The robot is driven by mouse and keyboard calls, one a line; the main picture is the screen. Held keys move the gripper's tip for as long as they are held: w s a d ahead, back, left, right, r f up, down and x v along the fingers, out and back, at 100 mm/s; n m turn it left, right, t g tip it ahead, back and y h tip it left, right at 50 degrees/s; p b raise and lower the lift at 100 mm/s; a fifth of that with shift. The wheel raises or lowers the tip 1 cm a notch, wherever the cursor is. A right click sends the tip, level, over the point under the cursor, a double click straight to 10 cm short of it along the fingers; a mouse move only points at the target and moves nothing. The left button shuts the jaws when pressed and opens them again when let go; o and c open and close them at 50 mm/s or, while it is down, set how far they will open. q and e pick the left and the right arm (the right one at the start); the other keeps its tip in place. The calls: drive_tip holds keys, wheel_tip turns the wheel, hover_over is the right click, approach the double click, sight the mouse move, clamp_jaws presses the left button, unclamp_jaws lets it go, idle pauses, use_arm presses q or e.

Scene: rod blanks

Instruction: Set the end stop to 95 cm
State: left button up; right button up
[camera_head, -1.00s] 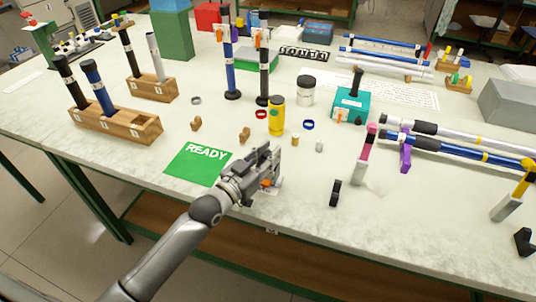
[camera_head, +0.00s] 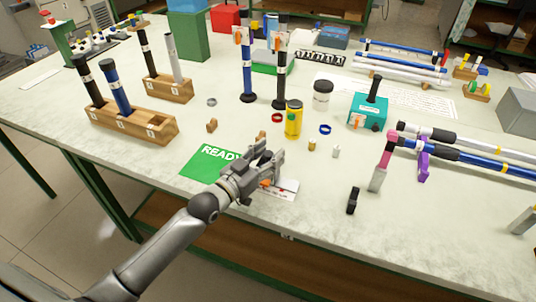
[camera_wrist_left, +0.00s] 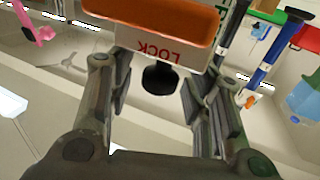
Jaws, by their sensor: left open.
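My left gripper (camera_head: 266,172) is open over the front of the table, right of the green READY mat (camera_head: 203,164). A white plate (camera_head: 287,190) with an orange part (camera_head: 265,184) shows just beside and below the fingers. In the left wrist view, an orange piece above a white plate lettered LOCK (camera_wrist_left: 158,47), upside down, is close in front of the open fingers (camera_wrist_left: 160,105). A dark round knob (camera_wrist_left: 160,78) shows between them. I cannot tell whether a finger touches it. No centimetre scale or 95 mark is readable. My right gripper is not in view.
A yellow cylinder (camera_head: 293,119), a teal block (camera_head: 368,112) and two upright rods (camera_head: 247,68) (camera_head: 280,66) stand behind the gripper. A wooden rack (camera_head: 133,122) is at left. A black piece (camera_head: 353,200) and a pink-topped grey stand (camera_head: 379,172) are at right.

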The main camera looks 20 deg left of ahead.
use_arm(q)
drive_tip(key=shift+s, duration=0.15)
drive_tip(key=v, duration=1.1)
drive_tip(key=shift+s+a, duration=0.15)
drive_tip(key=shift+s, duration=0.2)
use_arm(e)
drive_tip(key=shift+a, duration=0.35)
